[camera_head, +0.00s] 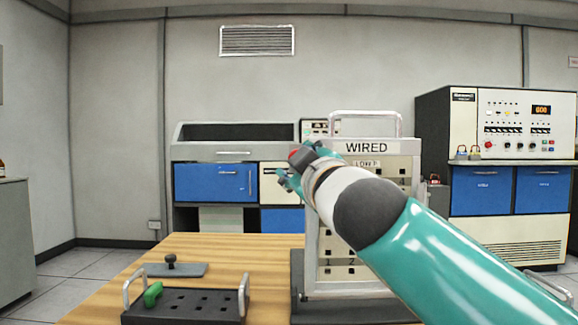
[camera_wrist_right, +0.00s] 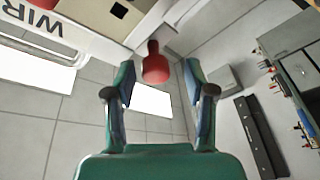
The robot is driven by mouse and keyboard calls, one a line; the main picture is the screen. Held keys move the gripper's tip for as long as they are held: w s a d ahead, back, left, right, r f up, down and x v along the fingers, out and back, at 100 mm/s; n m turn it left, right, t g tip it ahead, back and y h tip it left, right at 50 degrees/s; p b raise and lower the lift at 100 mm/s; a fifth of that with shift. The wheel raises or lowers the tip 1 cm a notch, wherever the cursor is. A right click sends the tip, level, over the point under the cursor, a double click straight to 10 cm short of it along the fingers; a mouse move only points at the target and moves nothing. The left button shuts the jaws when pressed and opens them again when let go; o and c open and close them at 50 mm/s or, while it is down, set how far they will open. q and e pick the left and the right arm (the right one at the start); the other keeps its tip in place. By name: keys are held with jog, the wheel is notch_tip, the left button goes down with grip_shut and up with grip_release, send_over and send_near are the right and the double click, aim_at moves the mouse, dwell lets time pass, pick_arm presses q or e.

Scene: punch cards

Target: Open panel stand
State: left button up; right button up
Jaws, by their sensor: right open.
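The panel stand (camera_head: 408,215) stands upright on the wooden table, with a "WIRED" header and a carrying handle on top. My right arm reaches across its front and hides much of its face. My right gripper (camera_head: 298,168) is by the stand's upper left edge. In the right wrist view my gripper (camera_wrist_right: 158,92) is open, its two teal fingers apart. A red knob (camera_wrist_right: 155,65) shows between and just beyond the fingertips; contact cannot be told. The red knob also shows in the head view (camera_head: 294,155). My left gripper is not in view.
A black tray (camera_head: 185,306) with metal handles and a green piece (camera_head: 153,294) sits at the table's front left. A grey plate with a black knob (camera_head: 171,262) lies behind it. The table (camera_head: 240,249) is bare between these and the stand. Cabinets stand behind.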

jog(key=v, duration=1.2)
jog(key=shift+f, duration=0.15)
